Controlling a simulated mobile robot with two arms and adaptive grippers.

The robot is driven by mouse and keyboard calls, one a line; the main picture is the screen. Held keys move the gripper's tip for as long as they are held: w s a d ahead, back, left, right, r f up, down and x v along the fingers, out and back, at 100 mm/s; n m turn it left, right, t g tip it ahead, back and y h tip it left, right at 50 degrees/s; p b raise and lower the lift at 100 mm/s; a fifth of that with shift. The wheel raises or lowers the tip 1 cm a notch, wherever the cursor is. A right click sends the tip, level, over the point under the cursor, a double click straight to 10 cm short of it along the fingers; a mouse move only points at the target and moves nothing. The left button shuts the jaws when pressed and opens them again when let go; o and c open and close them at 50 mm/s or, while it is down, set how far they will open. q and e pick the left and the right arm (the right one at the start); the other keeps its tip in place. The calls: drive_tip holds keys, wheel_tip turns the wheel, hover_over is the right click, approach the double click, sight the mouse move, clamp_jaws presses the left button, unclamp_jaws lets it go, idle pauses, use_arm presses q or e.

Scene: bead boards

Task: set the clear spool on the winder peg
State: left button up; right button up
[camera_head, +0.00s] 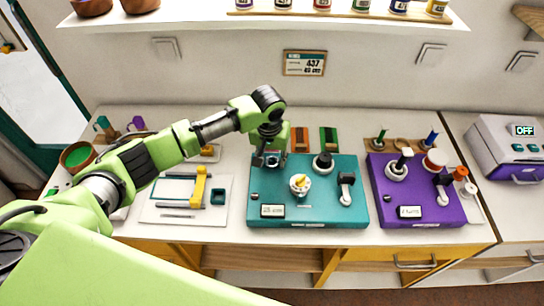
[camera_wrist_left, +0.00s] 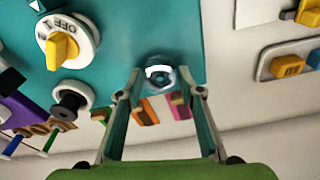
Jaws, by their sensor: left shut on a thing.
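My left gripper (camera_head: 270,160) hangs over the back left corner of the teal board (camera_head: 335,205). It is shut on the clear spool (camera_wrist_left: 158,76), a see-through ring with a white highlight and a dark centre, which shows between the two fingertips in the wrist view. The fingers mostly hide it in the head view. I cannot pick out the winder peg for sure; the dark centre may be a peg seen through the spool. Whether the spool touches the board is not clear. My right gripper is not in view.
The teal board carries a yellow-handled dial (camera_head: 299,184), a black knob (camera_head: 322,162) and a lever (camera_head: 346,188). A purple board (camera_head: 418,210) with spools beside it stands to the right. A white tray (camera_head: 160,212) with a yellow part lies left. A shelf (camera_head: 330,18) with jars hangs above.

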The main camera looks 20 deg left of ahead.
use_arm(q)
drive_tip(key=shift+f, duration=0.3)
drive_tip(key=o, duration=0.9)
drive_tip(key=shift+r, duration=0.1)
wheel_tip(320, 180, up, 7)
drive_tip(key=p, duration=0.8)
idle(0.3)
